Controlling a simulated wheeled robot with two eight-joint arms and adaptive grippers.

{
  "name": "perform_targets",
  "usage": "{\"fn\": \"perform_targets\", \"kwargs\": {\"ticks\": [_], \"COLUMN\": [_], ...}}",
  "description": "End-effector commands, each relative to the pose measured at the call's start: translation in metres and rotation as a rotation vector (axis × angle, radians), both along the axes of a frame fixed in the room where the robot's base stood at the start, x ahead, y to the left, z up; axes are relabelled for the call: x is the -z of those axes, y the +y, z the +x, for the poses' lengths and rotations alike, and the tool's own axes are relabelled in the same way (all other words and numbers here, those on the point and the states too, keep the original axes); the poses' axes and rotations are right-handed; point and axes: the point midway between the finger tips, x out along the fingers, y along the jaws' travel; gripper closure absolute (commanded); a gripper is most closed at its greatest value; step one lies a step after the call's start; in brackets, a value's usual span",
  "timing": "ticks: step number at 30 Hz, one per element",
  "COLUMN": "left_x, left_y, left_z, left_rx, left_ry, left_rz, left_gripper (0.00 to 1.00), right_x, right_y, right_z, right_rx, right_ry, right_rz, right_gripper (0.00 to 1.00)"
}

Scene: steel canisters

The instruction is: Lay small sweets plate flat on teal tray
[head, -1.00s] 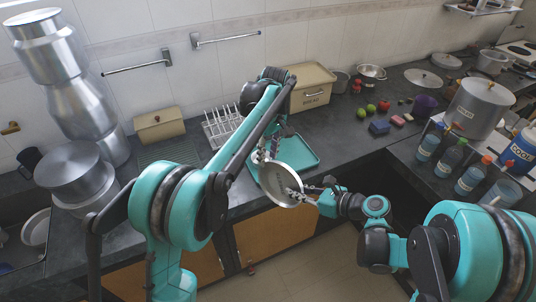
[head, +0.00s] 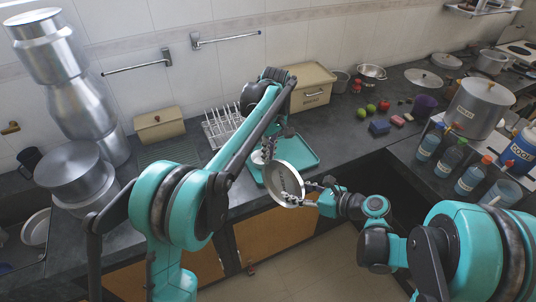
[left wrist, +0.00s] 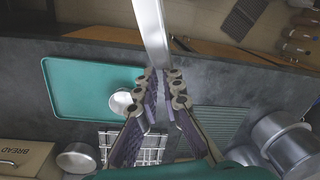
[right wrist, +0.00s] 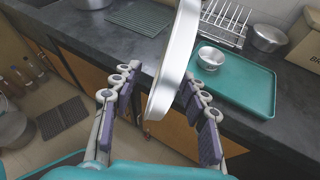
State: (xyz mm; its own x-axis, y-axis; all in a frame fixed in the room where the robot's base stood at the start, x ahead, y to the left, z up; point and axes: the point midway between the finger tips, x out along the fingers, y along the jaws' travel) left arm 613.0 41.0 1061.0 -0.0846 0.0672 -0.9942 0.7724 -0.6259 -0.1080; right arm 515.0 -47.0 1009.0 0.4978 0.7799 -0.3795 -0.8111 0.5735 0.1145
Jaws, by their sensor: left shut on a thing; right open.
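The small sweets plate (head: 284,180) is a round silver metal dish, held steeply tilted in front of the teal tray (head: 309,158). My left gripper (head: 268,157) is shut on its upper rim; the left wrist view shows the plate (left wrist: 150,28) nearly edge-on from the fingertips (left wrist: 164,76). My right gripper (head: 311,194) is open at the plate's lower right edge. In the right wrist view, the plate (right wrist: 174,62) stands between its spread fingers (right wrist: 161,84). The tray (right wrist: 243,84) lies flat on the counter and carries a small metal bowl (right wrist: 210,57).
A wire dish rack (head: 221,127) and a cream bread box (head: 312,84) stand behind the tray. A ribbed green mat (head: 172,155) lies left of it. The counter's front edge is below the plate.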

Motion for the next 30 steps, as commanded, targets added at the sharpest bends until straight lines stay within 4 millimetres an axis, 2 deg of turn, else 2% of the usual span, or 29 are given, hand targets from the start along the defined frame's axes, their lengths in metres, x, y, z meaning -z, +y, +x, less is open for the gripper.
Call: {"fn": "perform_targets", "kwargs": {"ticks": [5, 15, 19, 22, 26, 30], "left_x": [0.000, 0.000, 0.000, 0.000, 0.000, 0.000], "left_y": [0.001, 0.001, 0.001, 0.001, 0.001, 0.001], "left_z": [0.000, 0.000, 0.000, 0.000, 0.000, 0.000], "left_rx": [-0.001, -0.001, -0.001, -0.001, -0.001, -0.001], "left_ry": [0.001, 0.000, 0.000, 0.000, 0.001, 0.001], "left_rz": [0.001, 0.001, 0.001, 0.001, 0.002, 0.002], "left_gripper": [1.00, 1.00, 1.00, 1.00, 1.00, 1.00], "right_x": [-0.005, -0.032, -0.040, -0.044, -0.043, -0.033], "right_y": [-0.012, -0.068, -0.084, -0.090, -0.089, -0.080], "right_z": [-0.006, -0.042, -0.052, -0.057, -0.063, -0.076], "right_rx": [0.005, 0.005, 0.003, 0.001, -0.025, -0.138], "right_ry": [0.000, 0.000, -0.001, 0.000, -0.033, -0.166], "right_rz": [-0.001, 0.000, 0.000, 0.000, -0.067, -0.328], "right_gripper": [0.56, 0.56, 0.56, 0.56, 0.56, 0.56]}}
